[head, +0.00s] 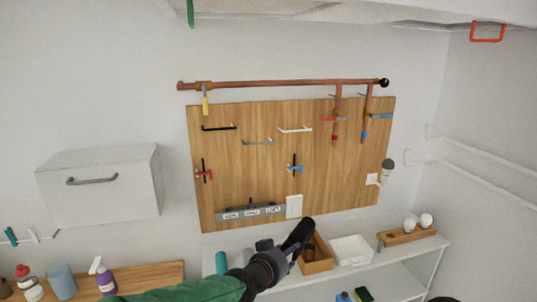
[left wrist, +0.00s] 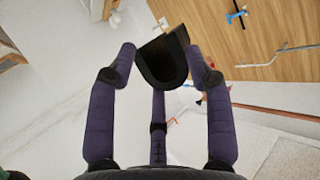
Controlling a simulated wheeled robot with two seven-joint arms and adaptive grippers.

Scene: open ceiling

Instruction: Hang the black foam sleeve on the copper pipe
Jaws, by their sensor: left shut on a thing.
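The black foam sleeve (head: 301,234) is in front of the lower edge of the wooden board in the head view, tilted up to the right. My left gripper (head: 286,258) is shut on it. In the left wrist view the sleeve (left wrist: 163,62) sits between the purple fingers, its curved, trough-like end facing the camera. The copper pipe (head: 285,85) runs horizontally along the wall above the board, well above the sleeve and apart from it. A yellow-handled thing hangs near its left end, and two branches drop on the right. My right gripper is not in view.
The wooden board (head: 222,150) carries hooks, clamps and a grey labelled strip (head: 235,215). Below are a shelf with a brown box (head: 317,264) and a white tray (head: 352,250). A white cabinet (head: 100,185) is at left. White pipes (head: 470,150) line the right wall.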

